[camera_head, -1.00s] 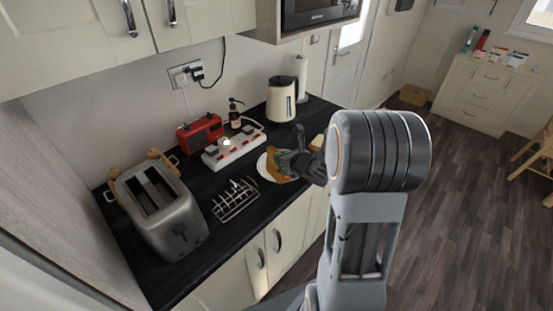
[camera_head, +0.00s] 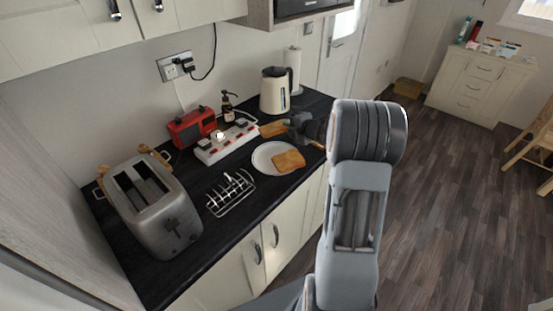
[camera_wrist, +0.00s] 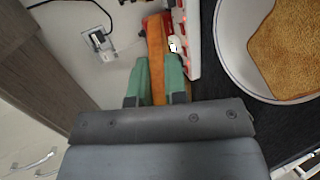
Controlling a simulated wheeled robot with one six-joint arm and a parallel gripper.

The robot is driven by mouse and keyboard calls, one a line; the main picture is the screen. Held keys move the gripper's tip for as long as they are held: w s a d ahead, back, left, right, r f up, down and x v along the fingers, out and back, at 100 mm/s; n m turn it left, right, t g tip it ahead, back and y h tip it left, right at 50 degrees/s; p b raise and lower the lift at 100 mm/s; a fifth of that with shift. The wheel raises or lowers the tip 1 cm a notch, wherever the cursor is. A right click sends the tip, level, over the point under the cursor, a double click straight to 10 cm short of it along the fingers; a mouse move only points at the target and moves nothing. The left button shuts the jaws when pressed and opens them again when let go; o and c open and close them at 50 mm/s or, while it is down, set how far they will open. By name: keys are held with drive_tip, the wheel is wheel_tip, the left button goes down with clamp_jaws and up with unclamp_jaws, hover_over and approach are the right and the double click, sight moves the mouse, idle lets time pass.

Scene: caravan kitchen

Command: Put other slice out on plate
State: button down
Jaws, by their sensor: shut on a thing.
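A white plate (camera_head: 262,165) lies on the dark worktop, with one slice of toast (camera_head: 289,161) flat on its right part. The plate (camera_wrist: 229,48) and that slice (camera_wrist: 288,48) also show at the right of the wrist view. My gripper (camera_head: 290,125) is behind the plate, towards the wall. It is shut on another slice (camera_head: 272,129), which sticks out to the left of the fingers, clear of the plate. In the wrist view that slice (camera_wrist: 157,55) is seen edge-on between the green fingers (camera_wrist: 157,88).
A steel toaster (camera_head: 155,205) and a wire toast rack (camera_head: 230,193) stand to the left. A white power strip (camera_head: 226,143), red radio (camera_head: 191,127), soap bottle (camera_head: 228,108) and cream kettle (camera_head: 274,92) line the back. Bare worktop lies between rack and plate.

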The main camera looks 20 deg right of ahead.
drive_tip(key=shift+f+b, duration=4.05)
drive_tip(key=shift+f, duration=0.9)
drive_tip(key=c, duration=1.3)
unclamp_jaws()
drive_tip(key=shift+r, duration=0.1)
drive_tip(key=p+v, duration=0.1)
drive_tip(key=v, duration=0.5)
drive_tip(key=shift+s+d+r+p, duration=0.15)
drive_tip(key=shift+s+d+p, duration=0.1)
drive_tip(key=shift+p, duration=0.15)
drive_tip(key=shift+s+d+r, duration=0.1)
drive_tip(key=shift+s, duration=0.5)
